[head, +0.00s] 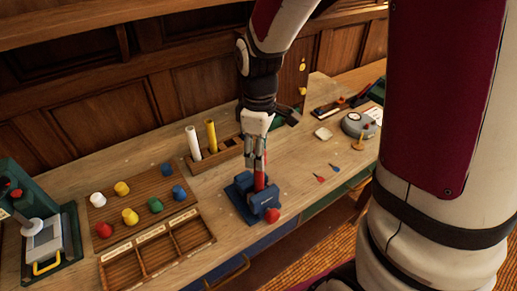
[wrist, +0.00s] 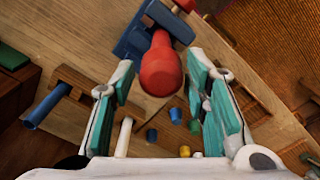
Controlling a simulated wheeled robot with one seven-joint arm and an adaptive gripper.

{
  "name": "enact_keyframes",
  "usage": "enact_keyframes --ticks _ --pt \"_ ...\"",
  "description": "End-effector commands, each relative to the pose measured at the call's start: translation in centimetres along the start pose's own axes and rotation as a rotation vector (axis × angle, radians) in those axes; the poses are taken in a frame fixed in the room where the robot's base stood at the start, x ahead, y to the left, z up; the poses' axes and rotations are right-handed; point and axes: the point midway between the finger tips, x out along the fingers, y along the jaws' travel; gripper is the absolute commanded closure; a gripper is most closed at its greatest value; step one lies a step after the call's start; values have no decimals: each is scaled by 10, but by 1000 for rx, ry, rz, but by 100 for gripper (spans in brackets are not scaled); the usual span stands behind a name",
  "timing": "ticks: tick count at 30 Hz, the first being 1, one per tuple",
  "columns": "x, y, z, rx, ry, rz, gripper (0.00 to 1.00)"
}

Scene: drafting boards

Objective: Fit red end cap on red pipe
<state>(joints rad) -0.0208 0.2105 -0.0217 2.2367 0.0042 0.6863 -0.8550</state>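The red pipe (head: 259,181) stands upright in a blue vise (head: 264,197), directly below my gripper (head: 256,160). In the wrist view the red pipe (wrist: 160,42) ends in a wider, rounded red part (wrist: 160,74) that looks like a red end cap seated on it. My gripper (wrist: 160,75) is open there, its green-padded fingers on either side of the red end with gaps visible. Another red cap (head: 103,230) sits at the near left corner of the wooden cap board (head: 108,214).
White, yellow, green and blue caps share the board. A three-compartment wooden tray (head: 160,255) lies in front of it. A rack (head: 215,156) holds a white and a yellow pipe behind the vise. A red knob (head: 272,215) projects from the vise's front.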

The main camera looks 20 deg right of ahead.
Motion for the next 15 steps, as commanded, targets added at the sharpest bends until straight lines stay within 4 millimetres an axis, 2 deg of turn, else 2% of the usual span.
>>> enact_keyframes --ticks 11,15 --pt "-2 0 0 0 0 0 41" --pt "-13 0 0 0 2 2 41"
